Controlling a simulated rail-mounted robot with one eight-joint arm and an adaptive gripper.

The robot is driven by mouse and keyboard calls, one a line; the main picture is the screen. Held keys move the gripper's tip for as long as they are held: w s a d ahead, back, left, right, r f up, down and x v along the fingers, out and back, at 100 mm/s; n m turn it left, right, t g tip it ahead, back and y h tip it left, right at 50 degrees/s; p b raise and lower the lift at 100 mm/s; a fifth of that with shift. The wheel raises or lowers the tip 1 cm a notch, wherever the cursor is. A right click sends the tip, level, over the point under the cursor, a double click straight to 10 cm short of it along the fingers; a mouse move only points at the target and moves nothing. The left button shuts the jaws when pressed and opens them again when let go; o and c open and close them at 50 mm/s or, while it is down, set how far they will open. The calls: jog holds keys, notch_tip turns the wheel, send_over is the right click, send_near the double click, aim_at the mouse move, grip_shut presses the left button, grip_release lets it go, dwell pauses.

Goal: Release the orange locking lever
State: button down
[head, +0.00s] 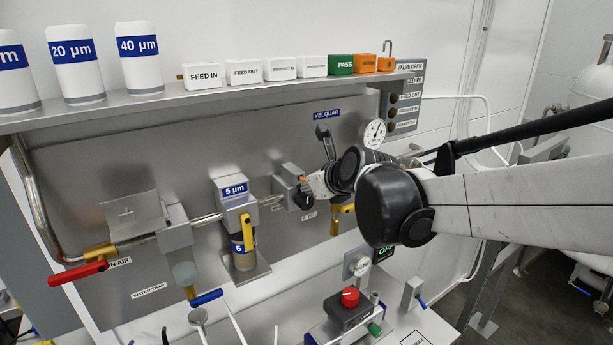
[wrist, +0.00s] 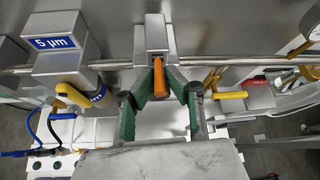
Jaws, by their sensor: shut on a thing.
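The orange locking lever (wrist: 159,76) hangs from the front of a grey metal block (wrist: 153,38) on the pipe, at the upper middle of the wrist view. My gripper (wrist: 160,82) has its green-padded fingers on either side of the lever, tips closed in against it. In the head view my gripper (head: 316,185) is at the panel, right of the 5 µm filter, and largely hides the lever and the block's front.
The 5 µm filter (head: 235,191) with its yellow handle (head: 247,231) is left of my gripper. A yellow handle (wrist: 231,95) is close on the right. A pipe (wrist: 221,62) runs across behind. A shelf (head: 200,95) with labelled blocks juts out above.

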jog(key=g, duration=0.1)
jog(key=r+g+h, duration=0.1)
jog(key=g, duration=0.1)
jog(key=g+h+p, duration=0.1)
jog(key=shift+w+a+r, duration=0.15)
jog(key=shift+w+r, duration=0.05)
jog(key=shift+r, duration=0.15)
jog(key=shift+g+h, duration=0.3)
jog(key=c, duration=1.8)
grip_release()
jog(key=shift+o, duration=0.2)
